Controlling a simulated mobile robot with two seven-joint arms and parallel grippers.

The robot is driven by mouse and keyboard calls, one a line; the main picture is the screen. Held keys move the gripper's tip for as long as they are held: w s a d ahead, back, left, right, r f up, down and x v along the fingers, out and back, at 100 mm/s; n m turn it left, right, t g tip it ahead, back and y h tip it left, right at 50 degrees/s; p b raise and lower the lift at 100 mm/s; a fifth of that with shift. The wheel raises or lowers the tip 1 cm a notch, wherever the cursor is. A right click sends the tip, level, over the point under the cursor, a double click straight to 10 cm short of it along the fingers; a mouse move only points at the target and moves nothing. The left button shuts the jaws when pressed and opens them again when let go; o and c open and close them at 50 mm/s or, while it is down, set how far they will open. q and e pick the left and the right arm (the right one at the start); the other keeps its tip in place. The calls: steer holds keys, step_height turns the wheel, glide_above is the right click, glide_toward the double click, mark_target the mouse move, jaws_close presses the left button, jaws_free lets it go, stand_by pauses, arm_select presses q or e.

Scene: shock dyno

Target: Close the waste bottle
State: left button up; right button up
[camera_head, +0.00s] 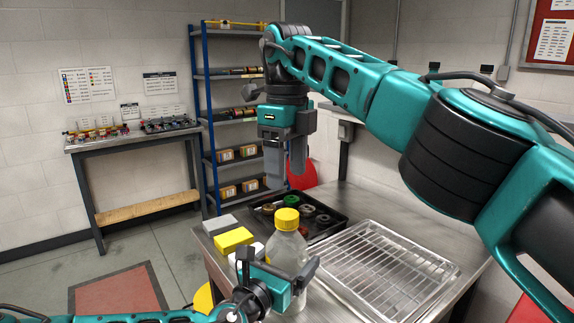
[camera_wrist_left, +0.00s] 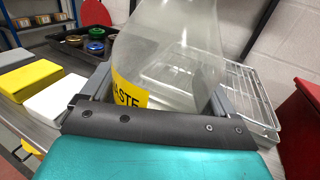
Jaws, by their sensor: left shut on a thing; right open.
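The waste bottle (camera_head: 287,255) is clear and stands upright near the front of the metal table. Its yellow cap (camera_head: 286,219) sits on the neck; I cannot tell whether it is screwed tight. My left gripper (camera_head: 278,270) is shut around the bottle's body. The left wrist view shows the bottle (camera_wrist_left: 175,55) between the fingers, with a yellow label (camera_wrist_left: 130,90) ending in "STE"; its top is out of that view. My right gripper (camera_head: 287,178) is open and empty, pointing down above the cap in the picture, with a gap between them.
A black tray (camera_head: 330,232) with several coloured round parts lies behind the bottle. A wire rack in a metal tray (camera_head: 385,268) lies to the right. Grey (camera_head: 220,225), yellow (camera_head: 234,239) and white blocks lie left of the bottle. Blue shelving (camera_head: 205,120) stands behind.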

mark_target(287, 214)
steer(key=shift+f, duration=0.1)
steer(key=shift+f, duration=3.95)
steer(key=shift+c, duration=0.3)
steer(key=c, duration=1)
steer(key=o, duration=1.2)
steer(key=shift+r, duration=3.8)
